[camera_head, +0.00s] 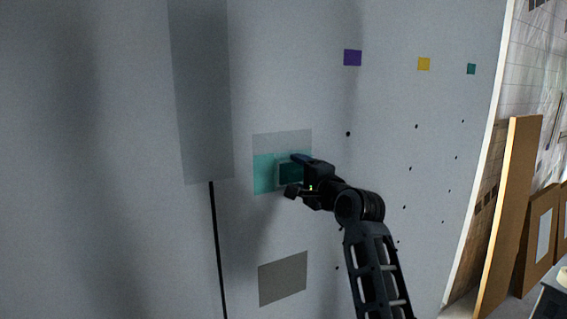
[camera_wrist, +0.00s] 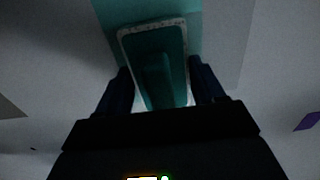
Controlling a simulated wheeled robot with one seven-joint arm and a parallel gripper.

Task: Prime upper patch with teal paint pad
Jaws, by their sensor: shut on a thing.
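The upper patch (camera_head: 283,140) is a rectangle on the grey wall panel. Its lower part is teal, and a strip along its top is still grey. My gripper (camera_head: 294,175) is shut on the teal paint pad (camera_head: 290,172), which lies at or very near the patch's teal part; I cannot tell whether it touches. In the wrist view the pad (camera_wrist: 155,50) is a teal rounded rectangle with a pale speckled rim and a teal handle between the fingers. Teal paint shows beyond the pad there. My gripper hides part of the patch's right side.
A lower grey patch (camera_head: 283,278) sits below. A tall darker strip (camera_head: 200,90) and a thin black line (camera_head: 217,250) are to the left. Purple (camera_head: 352,57), yellow (camera_head: 423,64) and teal (camera_head: 471,69) squares are at upper right. Brown boards (camera_head: 508,220) lean beyond the panel's right edge.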

